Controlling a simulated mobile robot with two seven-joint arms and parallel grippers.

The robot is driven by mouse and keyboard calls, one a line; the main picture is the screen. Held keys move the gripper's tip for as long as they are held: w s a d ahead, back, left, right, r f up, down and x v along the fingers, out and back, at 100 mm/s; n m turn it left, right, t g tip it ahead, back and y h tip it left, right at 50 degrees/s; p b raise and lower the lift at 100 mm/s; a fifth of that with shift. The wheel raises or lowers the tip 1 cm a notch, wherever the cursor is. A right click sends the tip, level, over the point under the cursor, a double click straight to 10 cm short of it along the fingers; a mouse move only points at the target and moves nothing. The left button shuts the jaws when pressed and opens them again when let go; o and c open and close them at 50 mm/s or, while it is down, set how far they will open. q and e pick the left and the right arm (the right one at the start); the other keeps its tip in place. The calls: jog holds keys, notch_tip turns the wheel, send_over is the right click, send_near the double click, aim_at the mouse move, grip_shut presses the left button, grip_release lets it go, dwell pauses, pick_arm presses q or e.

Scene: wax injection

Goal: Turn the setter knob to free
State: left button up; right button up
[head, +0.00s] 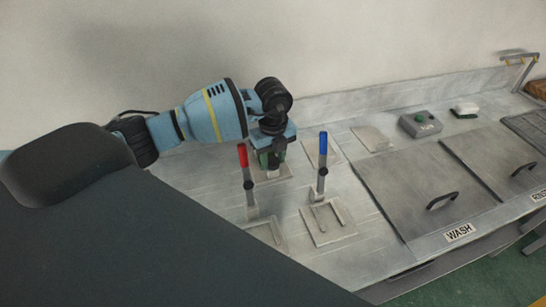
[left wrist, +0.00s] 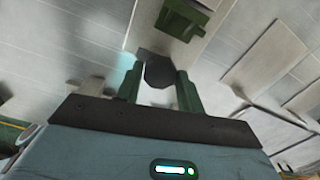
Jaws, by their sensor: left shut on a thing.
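My left gripper (head: 271,162) reaches down to the metal counter from the left in the head view, behind the two upright levers. In the left wrist view my left gripper (left wrist: 158,80) has its green fingers on either side of a dark grey knob (left wrist: 158,67), which I take for the setter knob. The fingers are shut on it. A green block (left wrist: 184,18) lies just beyond the knob. In the head view the knob is hidden by the gripper, and no "free" mark can be read. My right gripper is not in view.
A red-topped lever (head: 243,158) and a blue-topped lever (head: 322,150) stand close to my left gripper. A grey box with a green button (head: 420,124) and a lid beside the WASH label (head: 459,232) are to the right. The wall rises behind the counter.

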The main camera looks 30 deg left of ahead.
aim_at(273, 161)
pick_arm(q)
jog(key=shift+n, duration=1.1)
jog(key=o, duration=1)
jog(key=shift+r, duration=3.95)
jog(key=shift+f, duration=0.1)
